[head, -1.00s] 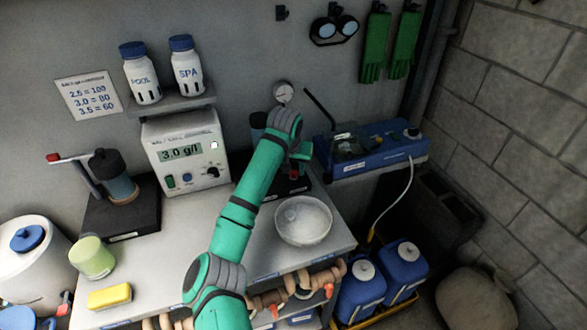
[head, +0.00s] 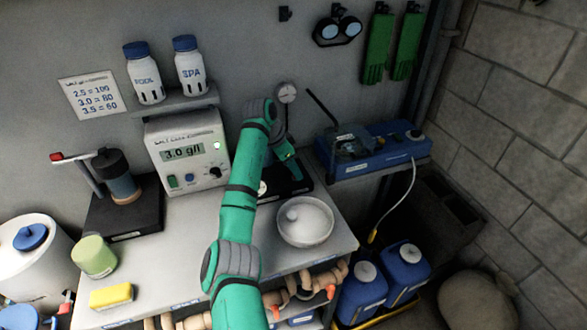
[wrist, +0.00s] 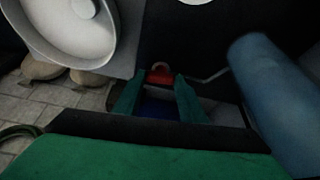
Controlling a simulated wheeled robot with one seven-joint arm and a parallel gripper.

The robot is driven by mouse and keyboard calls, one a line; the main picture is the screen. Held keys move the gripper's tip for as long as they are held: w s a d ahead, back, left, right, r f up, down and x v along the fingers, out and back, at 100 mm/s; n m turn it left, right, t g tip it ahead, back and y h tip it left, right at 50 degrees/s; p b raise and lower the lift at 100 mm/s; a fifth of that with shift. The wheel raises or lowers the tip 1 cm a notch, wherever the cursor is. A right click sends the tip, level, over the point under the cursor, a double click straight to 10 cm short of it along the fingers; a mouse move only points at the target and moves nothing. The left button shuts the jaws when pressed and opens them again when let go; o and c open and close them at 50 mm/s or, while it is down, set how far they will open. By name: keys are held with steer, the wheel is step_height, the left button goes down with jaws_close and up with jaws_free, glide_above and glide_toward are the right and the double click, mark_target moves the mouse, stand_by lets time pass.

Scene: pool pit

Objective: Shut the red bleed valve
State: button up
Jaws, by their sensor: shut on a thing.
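The red bleed valve (wrist: 160,73) shows in the wrist view as a small red piece between my two green fingertips. My gripper (wrist: 158,92) is shut on it, with one finger on each side. A blue cylinder (wrist: 272,95) stands at the right of the wrist view.
A white bowl (head: 304,222) sits on the bench just in front of my gripper. A blue case (head: 372,150) is to the right.

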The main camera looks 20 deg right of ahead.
steer(key=shift+m+g, duration=0.3)
steer(key=shift+m, duration=0.3)
steer(key=o, duration=1.1)
steer(key=shift+c, duration=0.2)
steer(key=shift+r, duration=0.1)
steer(key=v, duration=1)
steer(key=shift+r, duration=0.35)
